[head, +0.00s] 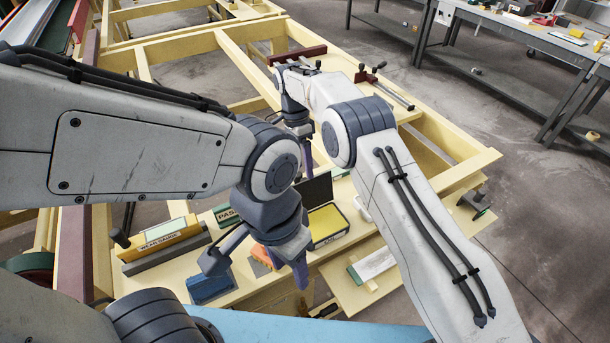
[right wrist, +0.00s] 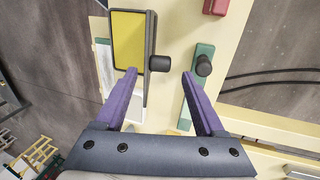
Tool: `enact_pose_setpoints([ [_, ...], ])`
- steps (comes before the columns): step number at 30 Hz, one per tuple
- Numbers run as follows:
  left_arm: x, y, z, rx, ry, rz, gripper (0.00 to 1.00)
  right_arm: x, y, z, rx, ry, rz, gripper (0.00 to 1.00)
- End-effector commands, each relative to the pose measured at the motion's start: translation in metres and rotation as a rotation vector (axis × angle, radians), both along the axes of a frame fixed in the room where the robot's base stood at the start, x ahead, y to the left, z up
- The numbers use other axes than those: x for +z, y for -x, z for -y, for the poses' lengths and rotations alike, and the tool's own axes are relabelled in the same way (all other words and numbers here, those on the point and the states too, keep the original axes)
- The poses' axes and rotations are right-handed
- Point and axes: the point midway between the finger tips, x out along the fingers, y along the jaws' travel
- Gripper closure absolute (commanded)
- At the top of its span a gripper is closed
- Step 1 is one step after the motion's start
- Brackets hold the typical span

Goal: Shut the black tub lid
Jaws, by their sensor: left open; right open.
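The black tub (head: 328,240) with a yellow pad inside stands on the pale wooden bench. Its black lid (head: 316,189) stands raised behind the pad. In the right wrist view the tub's yellow pad (right wrist: 128,40) is at upper left, with the lid (right wrist: 150,45) seen nearly edge-on to its right. My right gripper (right wrist: 161,76) is open and empty, its left fingertip overlapping the tub's lower edge in that view; I cannot tell whether they touch. My left gripper (head: 290,270) is open, in front of the tub, and partly hides the bench.
A green block with a black knob (right wrist: 203,65) lies near my right gripper's right finger. A blue block (head: 211,287), an orange block (head: 266,257) and a yellow labelled box (head: 163,240) are on the bench to the left. A white-and-green pad (head: 373,264) lies at right.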

Motion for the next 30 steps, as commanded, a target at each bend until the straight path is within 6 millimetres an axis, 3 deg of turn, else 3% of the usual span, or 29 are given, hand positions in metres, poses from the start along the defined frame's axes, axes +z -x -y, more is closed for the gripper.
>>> enact_pose_setpoints([
  [9,0.015,0.000,0.000,-0.003,0.000,0.000,0.50,-0.032,0.008,0.005,0.000,0.001,-0.001,0.29],
  [18,0.015,0.000,0.000,-0.003,0.000,0.000,0.50,-0.036,0.008,0.006,0.000,0.000,0.000,0.29],
  [19,0.015,0.000,0.000,-0.003,0.000,0.000,0.50,-0.036,0.008,0.006,0.000,0.000,0.000,0.33],
  [20,0.015,0.000,0.000,-0.003,0.000,0.000,0.50,-0.036,0.008,0.006,0.000,0.000,0.000,0.44],
  [24,0.015,0.000,0.000,-0.003,0.000,0.000,0.50,-0.036,0.008,0.005,0.000,-0.001,0.002,0.98],
  [30,0.015,0.000,0.000,-0.003,0.000,0.000,0.50,-0.036,0.007,0.004,0.000,-0.003,0.004,1.00],
])
